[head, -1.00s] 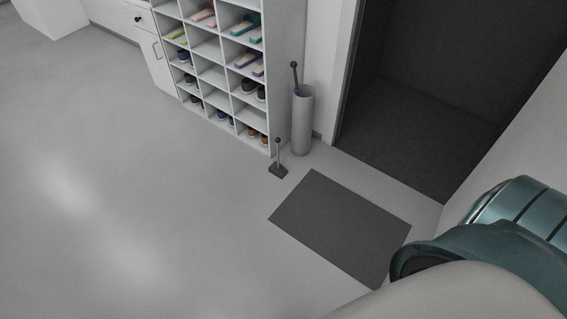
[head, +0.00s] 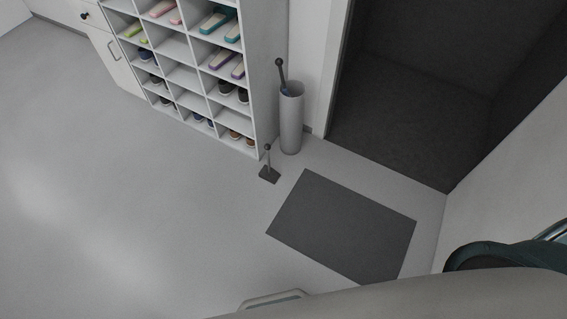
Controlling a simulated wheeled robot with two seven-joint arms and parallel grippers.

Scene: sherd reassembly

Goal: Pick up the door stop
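The door stop (head: 269,174) stands on the grey floor in the head view, just left of the dark mat's upper corner and in front of the shoe rack. It has a dark flat base and a thin upright rod with a dark round knob on top. Nothing is touching it. Neither gripper shows in the head view. Only a part of my own arm shows along the bottom and lower right edge.
A white shoe rack (head: 256,80) and a white cylindrical stand (head: 291,125) holding a dark-knobbed stick are behind the door stop. A dark flat mat (head: 343,226) lies to its right, before a dark doorway (head: 410,100). The floor (head: 130,200) at left is clear.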

